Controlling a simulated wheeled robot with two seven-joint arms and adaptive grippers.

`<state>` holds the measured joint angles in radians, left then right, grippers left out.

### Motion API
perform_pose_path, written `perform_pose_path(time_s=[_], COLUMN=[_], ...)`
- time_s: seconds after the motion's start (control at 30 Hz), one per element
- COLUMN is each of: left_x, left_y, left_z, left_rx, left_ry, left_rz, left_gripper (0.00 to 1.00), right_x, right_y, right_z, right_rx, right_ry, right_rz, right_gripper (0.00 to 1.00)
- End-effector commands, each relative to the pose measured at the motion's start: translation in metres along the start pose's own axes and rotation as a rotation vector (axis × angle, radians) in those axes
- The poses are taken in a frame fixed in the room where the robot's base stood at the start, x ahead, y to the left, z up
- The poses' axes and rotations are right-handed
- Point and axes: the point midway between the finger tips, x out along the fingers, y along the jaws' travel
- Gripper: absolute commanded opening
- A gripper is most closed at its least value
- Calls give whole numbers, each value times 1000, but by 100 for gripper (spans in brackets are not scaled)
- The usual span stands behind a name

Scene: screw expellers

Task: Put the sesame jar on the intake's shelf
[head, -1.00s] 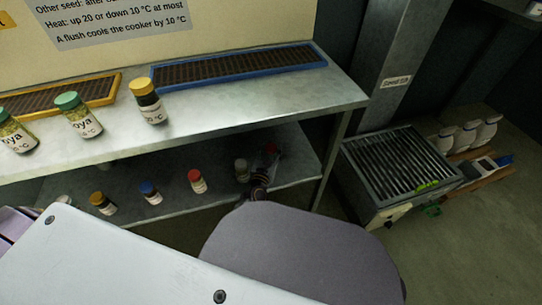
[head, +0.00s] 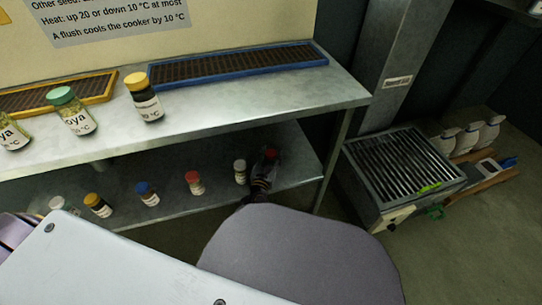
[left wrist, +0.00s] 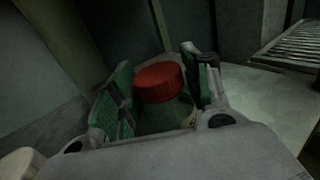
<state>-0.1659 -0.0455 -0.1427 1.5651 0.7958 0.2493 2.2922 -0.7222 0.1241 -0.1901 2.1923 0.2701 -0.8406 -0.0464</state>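In the head view, my left gripper (head: 264,172) reaches onto the lower shelf (head: 215,190) at its right end, around a jar with a red cap (head: 272,154). In the left wrist view, the red-capped jar (left wrist: 158,85) stands between the green finger pads of the left gripper (left wrist: 160,95). The fingers are apart, with a gap on the left side of the jar; contact on the right is unclear. The jar's label cannot be read, so I cannot tell whether it is the sesame jar. My right gripper is not in view.
Jars with white (head: 240,171), red (head: 194,183), blue (head: 147,193) and yellow caps (head: 97,205) line the lower shelf. The upper shelf (head: 220,105) bears labelled jars, a blue-rimmed tray (head: 240,81) and a yellow-rimmed tray. A grated metal box (head: 404,172) stands to the right.

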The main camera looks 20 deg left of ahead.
Motion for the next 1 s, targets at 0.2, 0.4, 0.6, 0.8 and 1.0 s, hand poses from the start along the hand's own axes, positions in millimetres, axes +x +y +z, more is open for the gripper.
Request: perform_pose_path(time_s=[0.2,0.4,0.6,0.8,1.0], left_x=[0,0,0,-9,-28], left_y=[0,0,0,0,0], left_z=[0,0,1,2,2], left_rx=[0,0,0,1,1], left_ry=[1,1,1,2,3], left_rz=[0,0,0,0,-1], left_gripper=[69,69,69,69,69], right_x=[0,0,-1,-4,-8], right_y=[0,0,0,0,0], right_z=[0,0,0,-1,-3], right_rx=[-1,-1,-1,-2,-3], right_ry=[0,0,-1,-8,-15], right_rz=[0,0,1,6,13], right_gripper=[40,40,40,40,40])
